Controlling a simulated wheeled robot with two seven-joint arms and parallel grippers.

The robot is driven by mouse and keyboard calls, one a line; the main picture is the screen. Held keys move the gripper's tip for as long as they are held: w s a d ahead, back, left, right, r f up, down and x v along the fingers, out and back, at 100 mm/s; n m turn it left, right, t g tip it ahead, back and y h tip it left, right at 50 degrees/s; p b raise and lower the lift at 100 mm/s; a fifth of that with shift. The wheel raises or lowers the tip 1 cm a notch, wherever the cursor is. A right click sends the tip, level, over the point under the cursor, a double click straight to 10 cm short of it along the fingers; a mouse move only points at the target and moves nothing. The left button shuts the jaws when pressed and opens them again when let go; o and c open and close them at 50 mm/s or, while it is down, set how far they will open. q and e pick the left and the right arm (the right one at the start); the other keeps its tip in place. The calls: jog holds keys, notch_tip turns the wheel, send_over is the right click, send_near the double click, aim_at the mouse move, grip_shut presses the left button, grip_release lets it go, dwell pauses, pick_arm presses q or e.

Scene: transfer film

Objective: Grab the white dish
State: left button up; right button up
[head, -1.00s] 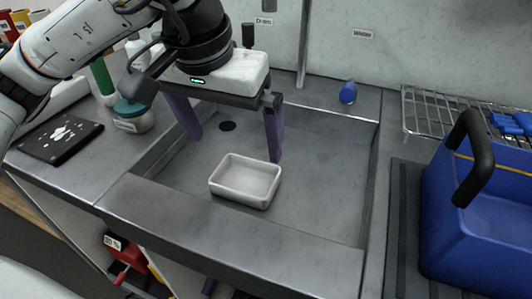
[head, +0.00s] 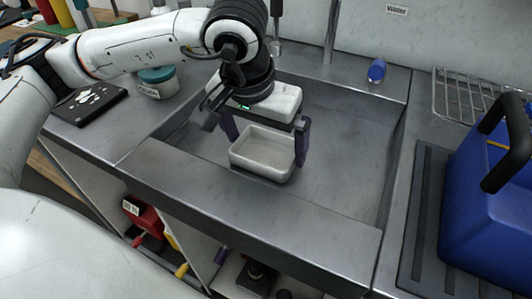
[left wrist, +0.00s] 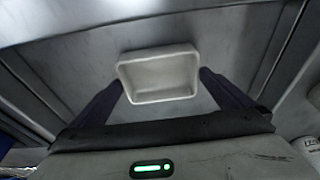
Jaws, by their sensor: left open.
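The white dish (head: 264,151) is a shallow rectangular tray lying in the grey sink basin (head: 345,165), near its front left. My left gripper (head: 266,150) is open over the dish, with one dark finger at its left end and the other at its right end. In the left wrist view the dish (left wrist: 158,76) lies between the two fingers (left wrist: 160,88), with its opening visible and nothing inside. I cannot tell whether either finger touches the dish. My right gripper is not in view.
A blue cylinder (head: 377,70) lies on the sink's back ledge. A blue crate (head: 490,215) with a dark handle and a wire rack (head: 470,97) stand to the right. A teal-lidded jar (head: 157,82) and black plate (head: 88,101) are at left. The basin's right side is clear.

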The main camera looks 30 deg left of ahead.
pick_arm(q)
jog(key=c, duration=0.8)
